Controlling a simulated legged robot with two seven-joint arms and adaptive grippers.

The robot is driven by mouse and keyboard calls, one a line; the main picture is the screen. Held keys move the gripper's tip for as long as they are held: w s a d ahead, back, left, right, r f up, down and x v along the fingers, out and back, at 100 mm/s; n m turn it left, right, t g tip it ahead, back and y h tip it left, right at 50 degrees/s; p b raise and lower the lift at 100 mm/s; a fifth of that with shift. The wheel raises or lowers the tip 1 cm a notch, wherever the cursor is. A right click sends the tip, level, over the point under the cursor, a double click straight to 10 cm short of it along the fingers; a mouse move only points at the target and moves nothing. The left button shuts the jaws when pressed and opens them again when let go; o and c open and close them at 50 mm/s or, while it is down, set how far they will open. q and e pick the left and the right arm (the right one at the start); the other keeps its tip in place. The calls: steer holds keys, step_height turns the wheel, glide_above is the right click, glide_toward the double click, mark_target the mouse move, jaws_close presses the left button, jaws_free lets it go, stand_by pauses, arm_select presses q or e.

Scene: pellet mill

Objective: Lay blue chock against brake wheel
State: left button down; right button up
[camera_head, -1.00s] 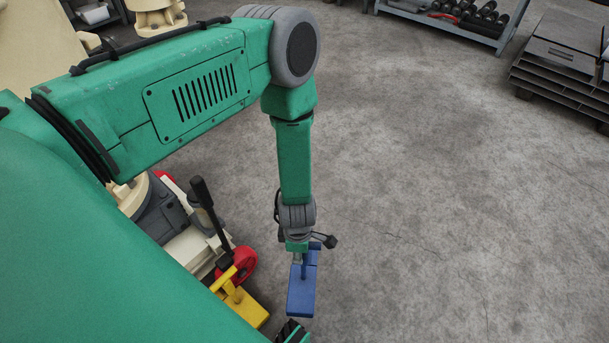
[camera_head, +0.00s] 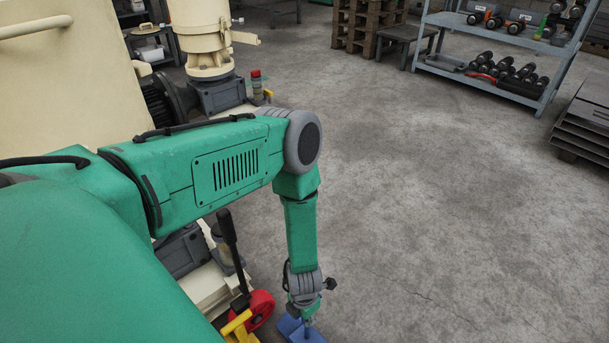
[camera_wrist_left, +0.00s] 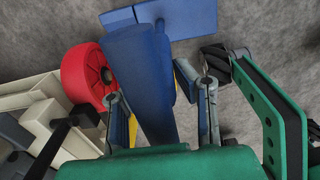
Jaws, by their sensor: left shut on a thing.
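My left gripper (camera_head: 305,318) is shut on the upright handle of the blue chock (camera_head: 289,328). The chock is cut off by the lower edge of the head view. In the left wrist view the blue chock's (camera_wrist_left: 190,18) flat base shows beyond its thick handle, which stands between the fingers (camera_wrist_left: 160,105). The red brake wheel (camera_head: 263,308) is just left of the blue chock; it also shows at left in the wrist view (camera_wrist_left: 83,76). Whether chock and wheel touch, or the chock rests on the floor, I cannot tell. My right gripper is out of view.
A black lever (camera_head: 228,238) rises near the cream machine base (camera_head: 205,288). The concrete floor to the right is clear. A shelf rack (camera_head: 490,78) and pallets (camera_head: 366,25) stand far back.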

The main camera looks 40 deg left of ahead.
arm_select(q)
steer(key=shift+f, duration=0.15)
stand_by(0.6)
steer(key=shift+f+b, duration=1)
steer(key=shift+a, duration=0.15)
stand_by(1.0)
steer(key=shift+w+a, duration=0.2)
steer(key=shift+a, duration=1.6)
steer(key=shift+a, duration=0.15)
steer(key=shift+w+a, duration=0.15)
steer(key=shift+a, duration=1.4)
